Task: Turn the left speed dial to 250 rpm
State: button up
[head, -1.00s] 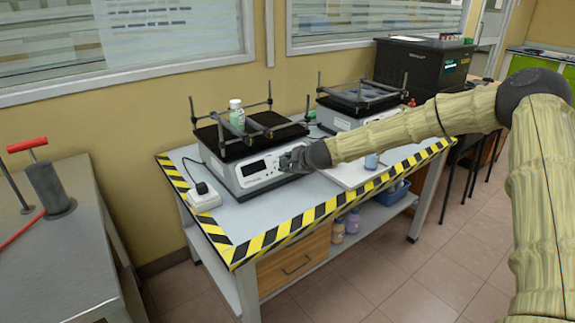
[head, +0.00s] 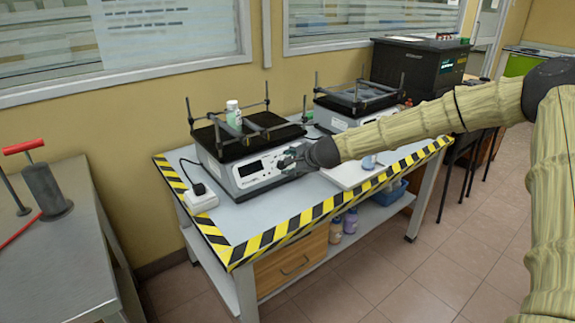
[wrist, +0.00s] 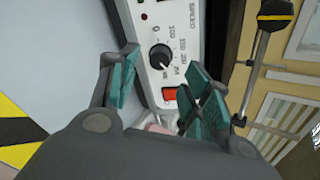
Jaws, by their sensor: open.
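The left shaker (head: 240,165) stands on the bench with its front panel facing me. In the wrist view its speed dial (wrist: 161,57) is a round black knob with a white pointer mark, under the label SPEED and ringed by printed numbers; the pointer's exact reading is too small to tell. A red switch (wrist: 170,93) sits beside the dial. My gripper (wrist: 155,88) is open and empty, its teal fingers spread either side of the switch, with the dial just beyond the fingertips. In the head view my gripper (head: 292,160) is at the right of the shaker's front panel and hides the dial.
A capped bottle (head: 234,115) stands on the shaker's platform among black clamp bars. A white power block (head: 201,198) is at its left. A second shaker (head: 335,118) stands behind to the right. The striped bench edge (head: 270,238) is clear in front.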

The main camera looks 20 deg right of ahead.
jog(key=v, duration=0.7)
dwell(0.6)
